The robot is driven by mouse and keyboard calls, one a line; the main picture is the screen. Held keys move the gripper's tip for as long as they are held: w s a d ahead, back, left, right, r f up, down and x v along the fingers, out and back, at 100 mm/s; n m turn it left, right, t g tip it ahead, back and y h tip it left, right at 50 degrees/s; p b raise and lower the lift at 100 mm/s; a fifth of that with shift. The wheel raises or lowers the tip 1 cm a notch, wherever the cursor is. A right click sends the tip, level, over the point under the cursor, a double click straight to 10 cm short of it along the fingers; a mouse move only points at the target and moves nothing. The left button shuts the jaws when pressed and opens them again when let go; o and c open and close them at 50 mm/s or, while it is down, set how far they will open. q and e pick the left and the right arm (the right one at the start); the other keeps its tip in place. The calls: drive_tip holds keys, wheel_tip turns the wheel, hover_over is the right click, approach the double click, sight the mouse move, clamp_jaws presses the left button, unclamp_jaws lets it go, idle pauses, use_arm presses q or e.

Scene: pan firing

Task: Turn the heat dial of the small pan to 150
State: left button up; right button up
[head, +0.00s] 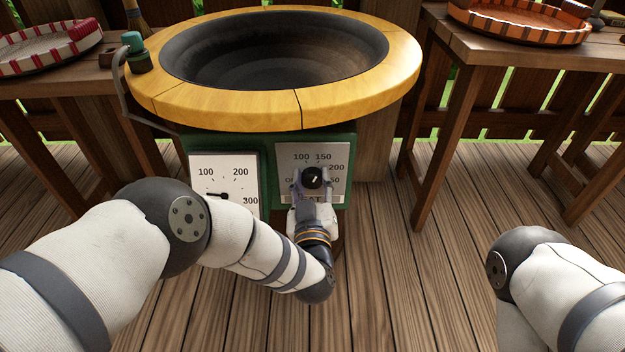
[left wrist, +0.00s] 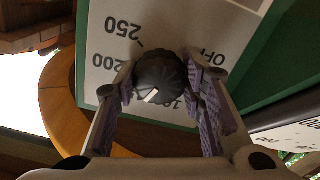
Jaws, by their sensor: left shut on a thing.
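The black round heat dial (head: 316,177) sits on a grey plate (head: 288,154) marked OFF, 100, 150, 200 and 250, on the green front below the pan (head: 275,50). My left gripper (head: 313,181) is shut on the dial, with a finger on each side. In the left wrist view, the dial (left wrist: 162,76) is between the purple-padded fingers, and the numbers appear upside down. Its white mark points down and slightly left there, which is up and slightly right on the plate, around the 100 to 150 side. The exact reading is unclear. My right gripper is out of view.
A white gauge (head: 225,172) marked 100, 200 and 300 is left of the dial plate. Wooden tables stand at both sides, with a red-and-white tray (head: 45,50) and an orange tray (head: 520,18). The deck in front is clear.

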use_arm(q)
drive_tip(key=shift+m, duration=0.3)
idle(0.4)
drive_tip(key=o, duration=1.1)
drive_tip(key=shift+o, duration=0.2)
drive_tip(key=s, duration=1.2)
